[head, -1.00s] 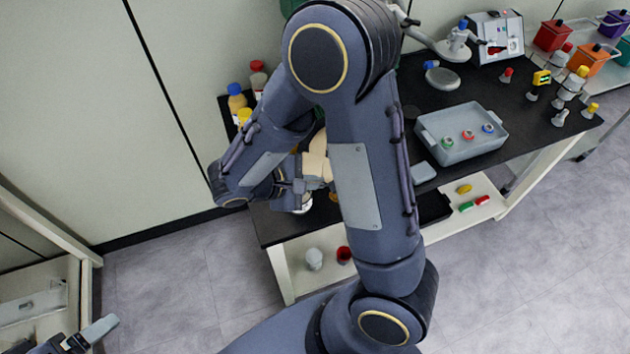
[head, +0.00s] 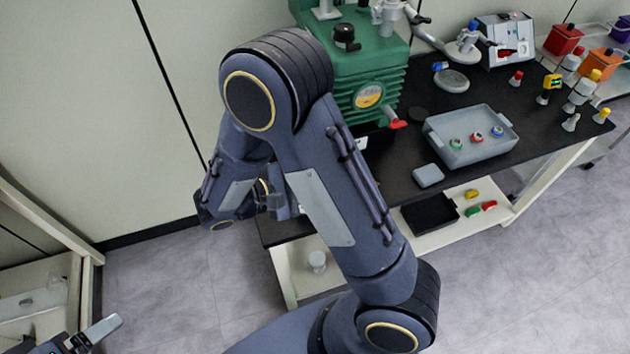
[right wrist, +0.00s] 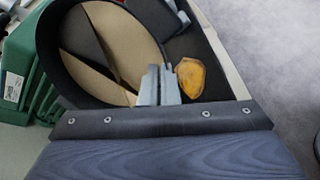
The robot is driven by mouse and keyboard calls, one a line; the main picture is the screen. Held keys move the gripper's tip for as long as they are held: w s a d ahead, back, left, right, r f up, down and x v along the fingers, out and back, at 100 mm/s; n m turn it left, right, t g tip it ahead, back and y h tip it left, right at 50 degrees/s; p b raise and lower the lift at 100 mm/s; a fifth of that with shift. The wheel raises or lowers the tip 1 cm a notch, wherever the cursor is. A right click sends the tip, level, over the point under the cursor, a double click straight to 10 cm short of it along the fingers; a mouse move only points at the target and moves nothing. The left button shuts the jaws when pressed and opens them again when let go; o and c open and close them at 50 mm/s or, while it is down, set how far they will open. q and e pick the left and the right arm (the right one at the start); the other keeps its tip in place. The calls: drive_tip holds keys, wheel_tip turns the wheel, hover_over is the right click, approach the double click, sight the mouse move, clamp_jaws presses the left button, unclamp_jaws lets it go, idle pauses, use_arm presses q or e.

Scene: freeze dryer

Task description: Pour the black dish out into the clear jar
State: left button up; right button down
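In the right wrist view, a round black dish (right wrist: 163,34) with a tan inside fills the upper left. The two grey fingers of my right gripper (right wrist: 159,84) are close together at its rim and appear shut on it. In the head view my right arm hides the dish and most of the right gripper.
A green machine (head: 385,85) with a red handle stands on the black bench. A grey tray (head: 462,157) holds small coloured rings, with a grey block (head: 428,175) near it. A black tray (head: 430,214) is on the lower shelf. An amber patch (right wrist: 190,77) shows beside the fingers.

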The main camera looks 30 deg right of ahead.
drive_tip(key=shift+w+a+h+b, duration=0.1)
drive_tip(key=shift+a+h+b, duration=0.2)
drive_tip(key=shift+h, duration=0.45)
drive_tip(key=shift+a+h+b, duration=0.1)
drive_tip(key=shift+h+b, duration=0.3)
drive_tip(key=shift+h, duration=0.35)
idle(1.4)
